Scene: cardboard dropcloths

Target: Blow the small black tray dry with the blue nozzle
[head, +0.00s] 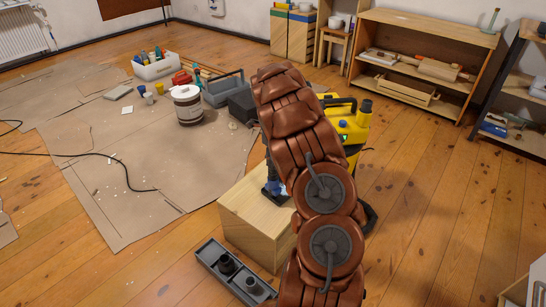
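My brown arm crosses the middle of the head view and hides much of what is behind it. A small dark part with blue on it (273,188) shows at the arm's left edge, over the wooden box (245,222). The blue may be the nozzle, but I cannot tell whether my gripper holds it. My fingertips are not clearly visible. A dark grey two-part tray (208,262) with black round pieces in it lies at the box's front left.
A yellow and black machine (354,125) stands behind the arm at right. Brown paper (140,175) covers the left floor, with a paint can (187,106), a grey toolbox (223,89) and a white caddy (154,69). A black cable (120,160) crosses the paper. Right floor is open.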

